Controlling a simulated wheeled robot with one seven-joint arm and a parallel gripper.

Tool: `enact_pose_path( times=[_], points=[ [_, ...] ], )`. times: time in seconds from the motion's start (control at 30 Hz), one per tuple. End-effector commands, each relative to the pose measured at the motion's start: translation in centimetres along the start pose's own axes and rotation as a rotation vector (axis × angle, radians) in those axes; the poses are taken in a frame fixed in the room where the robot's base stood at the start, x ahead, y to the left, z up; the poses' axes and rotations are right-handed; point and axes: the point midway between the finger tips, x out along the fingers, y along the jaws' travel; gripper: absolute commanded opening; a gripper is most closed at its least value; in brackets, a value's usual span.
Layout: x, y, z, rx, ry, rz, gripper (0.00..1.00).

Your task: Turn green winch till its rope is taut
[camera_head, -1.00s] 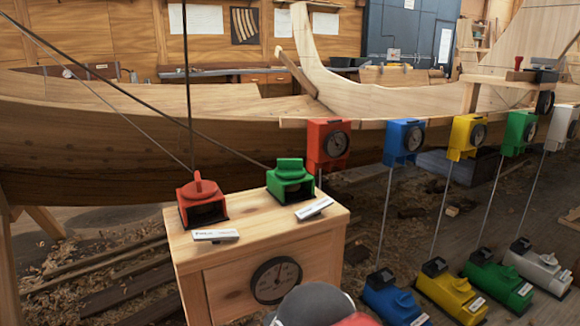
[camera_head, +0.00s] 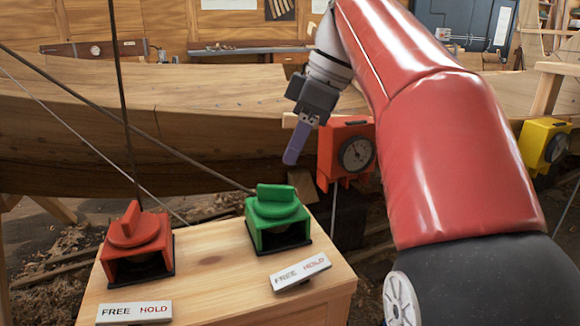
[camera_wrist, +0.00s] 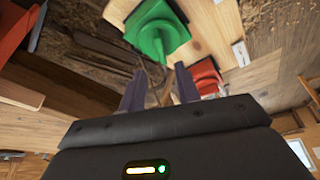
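The green winch (camera_head: 277,218) stands on a wooden box, its raised green handle on top. A dark rope (camera_head: 165,142) runs from it up to the left and looks nearly straight; I cannot tell how tight it is. A FREE/HOLD plate (camera_head: 300,271) lies in front of the winch. My gripper (camera_head: 291,158) hangs above and slightly right of the winch, apart from it, with purple-grey fingers pointing down. In the wrist view, the fingers of my gripper (camera_wrist: 160,88) stand apart with nothing held, and the green winch (camera_wrist: 157,30) shows beyond them.
A red winch (camera_head: 136,245) stands left of the green one, with its own rope and FREE/HOLD plate (camera_head: 134,312). A red gauge box (camera_head: 335,140) is close to my gripper's right. A yellow gauge box (camera_head: 548,140) is farther right. The wooden hull (camera_head: 200,105) lies behind.

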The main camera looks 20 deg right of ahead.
Motion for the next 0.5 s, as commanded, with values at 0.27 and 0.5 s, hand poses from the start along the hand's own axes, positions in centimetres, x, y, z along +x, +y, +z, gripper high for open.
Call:
enact_pose_path(
  times=[0.27,0.5],
  points=[
    [3.5,-0.1,0.1,-0.01,-0.001,-0.004,0.33],
    [6.8,0.0,0.0,-0.008,-0.001,-0.003,0.33]
  ],
)
